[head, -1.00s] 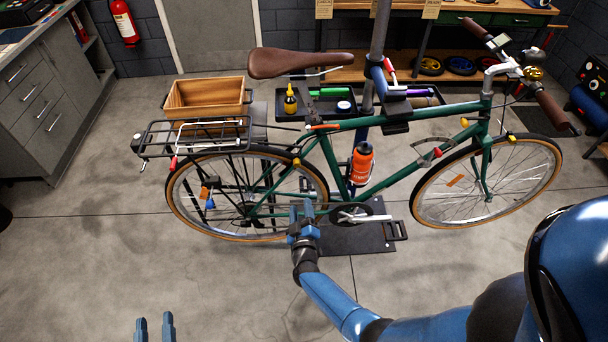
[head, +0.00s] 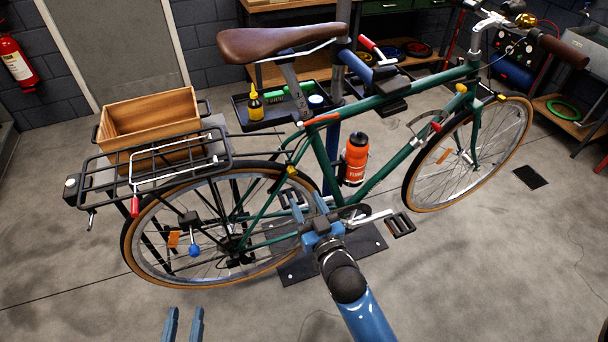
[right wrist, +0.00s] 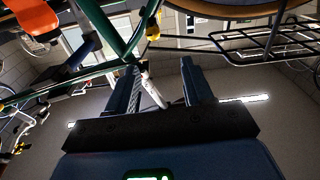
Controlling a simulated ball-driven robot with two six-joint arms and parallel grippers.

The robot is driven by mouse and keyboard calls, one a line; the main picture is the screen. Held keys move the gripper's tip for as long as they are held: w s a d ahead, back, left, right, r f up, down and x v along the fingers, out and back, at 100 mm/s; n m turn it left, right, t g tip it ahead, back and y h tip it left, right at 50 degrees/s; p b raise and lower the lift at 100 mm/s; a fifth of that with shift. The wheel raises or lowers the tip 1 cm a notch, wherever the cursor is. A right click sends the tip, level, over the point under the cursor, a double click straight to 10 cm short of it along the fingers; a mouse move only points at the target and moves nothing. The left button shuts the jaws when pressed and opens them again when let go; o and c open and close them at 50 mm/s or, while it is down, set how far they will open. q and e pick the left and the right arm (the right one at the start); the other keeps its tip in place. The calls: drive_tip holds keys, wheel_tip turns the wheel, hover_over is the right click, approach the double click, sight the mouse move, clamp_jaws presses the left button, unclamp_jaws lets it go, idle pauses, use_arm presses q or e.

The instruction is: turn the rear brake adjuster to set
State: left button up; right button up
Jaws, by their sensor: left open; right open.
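The green bicycle (head: 385,110) stands clamped upright. A small yellow knob (head: 291,172) sits on its rear stays beside the rear tyre; it also shows in the right wrist view (right wrist: 152,31). A blue knob (head: 194,249) is low at the rear wheel. No label tells me which is the rear brake adjuster. My right gripper (head: 304,200) is open, in front of the frame just below the yellow knob, apart from it. In the right wrist view the jaws (right wrist: 160,85) have frame parts behind the gap. My left gripper (head: 184,324) is open and empty at the bottom edge.
An orange bottle (head: 355,158) and a pedal (head: 400,225) are right of my right gripper.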

sight(294, 175)
drive_tip(key=w+a, duration=0.1)
drive_tip(key=w, duration=0.2)
drive_tip(key=w+m+p, duration=0.1)
drive_tip(key=w, duration=0.3)
drive_tip(key=w+a+f+m, duration=0.1)
drive_tip(key=w, duration=0.2)
drive_tip(key=shift+w+a+h, duration=0.2)
drive_tip(key=shift+a+h, duration=0.15)
drive_tip(key=shift+h, duration=0.05)
drive_tip(key=shift+c, duration=0.2)
clamp_jaws()
drive_tip(key=shift+p, duration=0.3)
